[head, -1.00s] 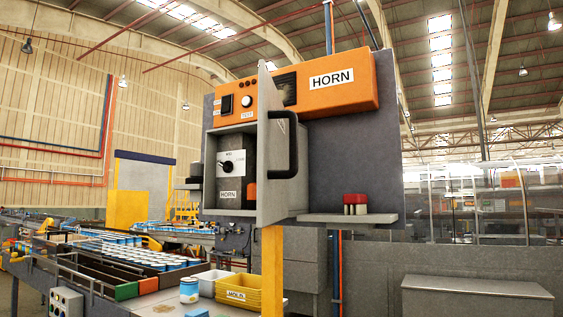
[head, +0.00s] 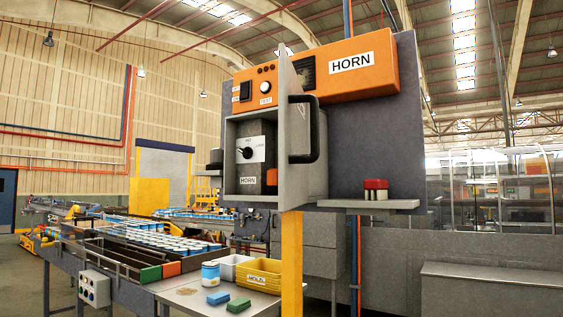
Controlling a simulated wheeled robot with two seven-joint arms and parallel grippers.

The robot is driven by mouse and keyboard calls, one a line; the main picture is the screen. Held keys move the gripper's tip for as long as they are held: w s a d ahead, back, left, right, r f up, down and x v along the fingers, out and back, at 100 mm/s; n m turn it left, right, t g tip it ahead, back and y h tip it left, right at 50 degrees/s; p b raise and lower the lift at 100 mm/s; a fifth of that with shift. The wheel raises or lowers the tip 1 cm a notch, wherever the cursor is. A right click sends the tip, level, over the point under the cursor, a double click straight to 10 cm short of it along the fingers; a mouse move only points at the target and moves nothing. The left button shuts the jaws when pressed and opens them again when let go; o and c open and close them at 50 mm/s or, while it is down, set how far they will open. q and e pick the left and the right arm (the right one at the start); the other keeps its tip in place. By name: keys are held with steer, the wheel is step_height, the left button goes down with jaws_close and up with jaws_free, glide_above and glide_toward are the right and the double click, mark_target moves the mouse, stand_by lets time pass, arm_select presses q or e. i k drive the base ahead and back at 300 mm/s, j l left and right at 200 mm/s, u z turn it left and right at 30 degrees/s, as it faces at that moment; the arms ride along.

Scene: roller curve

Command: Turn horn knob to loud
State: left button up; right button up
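The horn knob (head: 246,153) is a black pointer knob on a white dial plate (head: 257,149), inside a grey box under the orange HORN panel (head: 330,70). Its pointer appears to point left; the small dial lettering is too small to read. A white HORN label (head: 248,181) sits below the dial. The grey box door (head: 291,135) with a black handle (head: 304,128) stands swung open toward me, to the right of the knob. Neither of my grippers shows in the head view.
A shelf (head: 368,204) with a red-topped block (head: 375,189) is right of the box. A yellow post (head: 291,262) stands below. A table at lower left holds a can (head: 210,274), yellow bins (head: 264,271), blue and green blocks. A conveyor (head: 150,238) with cans runs left.

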mark_target(247, 152)
steer(key=i+j, duration=0.15)
steer(key=j, duration=0.2)
steer(key=i+j, duration=0.1)
steer(key=j, duration=0.25)
steer(key=i+j, duration=0.15)
steer(key=j, duration=0.2)
steer(key=i+j, duration=0.15)
steer(key=j, duration=0.2)
steer(key=i+j, duration=0.15)
steer(key=j, duration=0.2)
